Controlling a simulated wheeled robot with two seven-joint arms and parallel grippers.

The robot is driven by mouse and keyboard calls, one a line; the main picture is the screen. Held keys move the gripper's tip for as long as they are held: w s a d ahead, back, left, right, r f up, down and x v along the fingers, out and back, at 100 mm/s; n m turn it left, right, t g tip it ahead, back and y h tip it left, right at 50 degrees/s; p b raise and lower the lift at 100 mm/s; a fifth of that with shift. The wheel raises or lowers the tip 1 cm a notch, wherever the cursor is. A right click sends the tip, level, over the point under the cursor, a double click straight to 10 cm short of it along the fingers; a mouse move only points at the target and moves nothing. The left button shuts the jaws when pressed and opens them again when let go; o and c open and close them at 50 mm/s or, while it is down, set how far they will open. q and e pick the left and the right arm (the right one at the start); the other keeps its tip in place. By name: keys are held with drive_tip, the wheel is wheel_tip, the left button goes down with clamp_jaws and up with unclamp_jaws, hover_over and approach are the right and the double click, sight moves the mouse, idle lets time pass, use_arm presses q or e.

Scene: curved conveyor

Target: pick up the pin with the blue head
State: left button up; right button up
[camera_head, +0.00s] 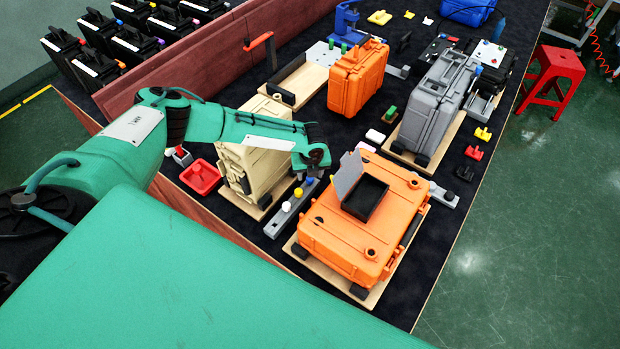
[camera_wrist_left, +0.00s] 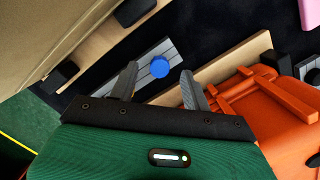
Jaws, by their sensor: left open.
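The pin with the blue head (camera_wrist_left: 160,67) stands in a grey grooved rail (camera_wrist_left: 150,88), seen from above in the left wrist view. My left gripper (camera_wrist_left: 158,68) is open, and the blue head shows between its two fingertips. Nothing is held, and I cannot tell the exact height gap. In the head view my left gripper (camera_head: 313,172) hangs over the far end of the grey rail (camera_head: 275,229), largely hiding the blue pin. A yellow-headed pin (camera_head: 298,192) and a white-headed pin (camera_head: 286,206) stand nearer along the rail. My right gripper is not in view.
A beige case (camera_head: 240,163) stands close left of the rail. An orange case (camera_head: 345,245) with an open black box (camera_head: 364,198) lies close right. A red tray (camera_head: 201,178) sits at the left edge. Another orange case (camera_head: 357,78) and a grey case (camera_head: 436,100) stand farther back.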

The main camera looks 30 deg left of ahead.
use_arm(q)
drive_tip(key=shift+w+f, duration=0.1)
drive_tip(key=shift+f, duration=0.75)
drive_tip(key=shift+a+f, duration=0.1)
drive_tip(key=shift+f, duration=0.1)
drive_tip(key=shift+c, duration=0.5)
clamp_jaws()
drive_tip(key=shift+r, duration=0.15)
